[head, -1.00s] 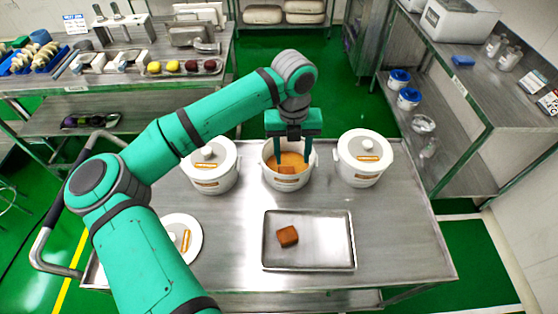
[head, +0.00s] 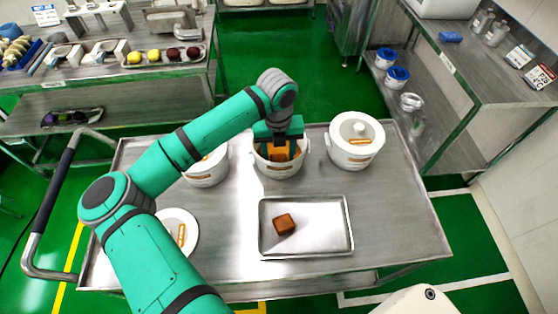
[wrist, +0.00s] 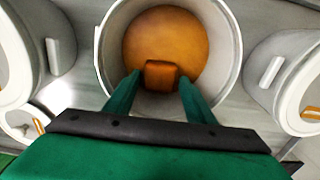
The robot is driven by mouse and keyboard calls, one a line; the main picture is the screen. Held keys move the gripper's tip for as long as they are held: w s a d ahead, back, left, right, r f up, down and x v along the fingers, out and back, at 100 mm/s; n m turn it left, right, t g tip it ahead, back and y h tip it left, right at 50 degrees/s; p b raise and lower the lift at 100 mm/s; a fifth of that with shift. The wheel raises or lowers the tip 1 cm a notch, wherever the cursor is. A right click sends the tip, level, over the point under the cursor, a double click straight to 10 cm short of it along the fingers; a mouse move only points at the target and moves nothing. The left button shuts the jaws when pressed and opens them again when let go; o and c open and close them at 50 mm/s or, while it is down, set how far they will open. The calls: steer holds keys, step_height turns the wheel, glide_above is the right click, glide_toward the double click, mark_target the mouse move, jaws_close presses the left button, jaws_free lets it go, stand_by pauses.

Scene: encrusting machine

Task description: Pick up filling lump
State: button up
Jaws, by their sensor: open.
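An open white pot (head: 277,168) stands at the back middle of the steel cart and holds orange filling. A brown, block-shaped filling lump (wrist: 161,74) lies on that filling, seen clearly in the wrist view, where the pot's pale rim (wrist: 232,45) surrounds it. My gripper (head: 280,152) points down into the pot. In the wrist view its open fingers (wrist: 160,82) stand on both sides of the lump, and I cannot tell whether they touch it. A second brown lump (head: 285,224) lies on the metal tray (head: 330,240).
Lidded white pots stand on both sides, left (head: 206,170) and right (head: 355,142), close to my gripper. A loose white lid (head: 176,232) lies at the cart's left. The steel cart top (head: 400,215) is clear at right.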

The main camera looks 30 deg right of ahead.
steer(key=shift+f, duration=0.8)
steer(key=shift+c, duration=0.4)
steer(key=c, duration=0.8)
steer(key=shift+r, duration=0.1)
